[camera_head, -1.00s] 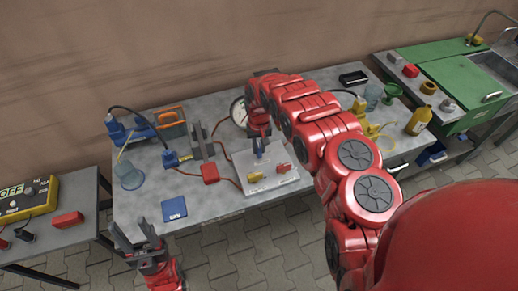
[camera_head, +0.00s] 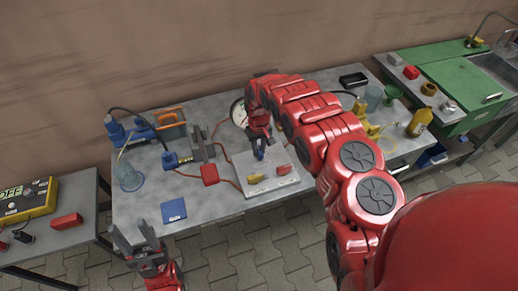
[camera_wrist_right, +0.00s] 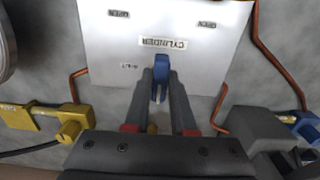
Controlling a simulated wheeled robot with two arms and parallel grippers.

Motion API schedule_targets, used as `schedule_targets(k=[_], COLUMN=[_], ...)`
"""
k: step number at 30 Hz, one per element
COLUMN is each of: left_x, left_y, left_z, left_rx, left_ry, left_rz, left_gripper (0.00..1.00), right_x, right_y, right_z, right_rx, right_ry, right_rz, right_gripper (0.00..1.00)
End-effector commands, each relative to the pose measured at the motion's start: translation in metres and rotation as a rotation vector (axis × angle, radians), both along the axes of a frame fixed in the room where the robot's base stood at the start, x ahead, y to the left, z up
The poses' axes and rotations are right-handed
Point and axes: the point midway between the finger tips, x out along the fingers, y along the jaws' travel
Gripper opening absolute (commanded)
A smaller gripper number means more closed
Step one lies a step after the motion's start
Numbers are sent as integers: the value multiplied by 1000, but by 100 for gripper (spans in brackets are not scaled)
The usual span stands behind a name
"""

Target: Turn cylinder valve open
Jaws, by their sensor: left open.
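The valve panel (camera_head: 286,188) is a pale plate on the bench with a blue, a yellow and a red handle. In the right wrist view its plate (camera_wrist_right: 205,75) reads CYLINDER upside down, with OPEN labels and one smaller label. The blue handle (camera_wrist_right: 161,66) stands just below the CYLINDER label. My right gripper (camera_wrist_right: 161,80) has its fingertips on both sides of the blue handle and looks shut on it. My right gripper (camera_head: 259,146) reaches down at the panel in the head view. My left gripper (camera_head: 136,240) is open and empty at the bench's front left.
A yellow handle (camera_head: 256,179) and a red handle (camera_head: 283,169) sit on the panel's near part. A round gauge (camera_head: 238,112) stands behind it. Copper pipes and a red block (camera_head: 210,174) lie left. A blue booklet (camera_head: 174,210) lies near the front edge.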

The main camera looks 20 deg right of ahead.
Motion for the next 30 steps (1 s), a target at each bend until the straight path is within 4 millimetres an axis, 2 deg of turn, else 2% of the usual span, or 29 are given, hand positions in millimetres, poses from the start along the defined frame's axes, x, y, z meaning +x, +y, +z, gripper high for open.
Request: schedule_targets(k=[1, 4, 5, 14, 19, 27, 28, 30], left_x=[0, 0, 0, 0, 0, 0, 0, 0], left_y=[0, 0, 0, 0, 0, 0, 0, 0], left_z=[0, 0, 0, -1, -4, -16, 3, 20], left_rx=[0, 0, 0, 0, 0, 0, 0, 0], left_ry=[0, 0, 0, 0, 0, 0, 1, -1], left_rz=[0, 0, 0, 0, 0, 0, 0, 0], left_gripper=[50, 50, 50, 50, 50, 50, 50, 50], right_x=[0, 0, 0, 0, 0, 1, 1, 1], right_y=[0, 0, 0, 0, 0, 0, -1, -1], right_z=[0, 0, 0, 1, 12, 61, 82, 103], right_rx=[0, 0, 0, 0, -2, -2, -2, -2], right_ry=[0, 0, 0, 0, 2, -3, -3, -2], right_rz=[1, 0, 0, -1, 0, -1, -2, -1], right_gripper=[33, 51, 52, 52, 52, 52, 52, 52])
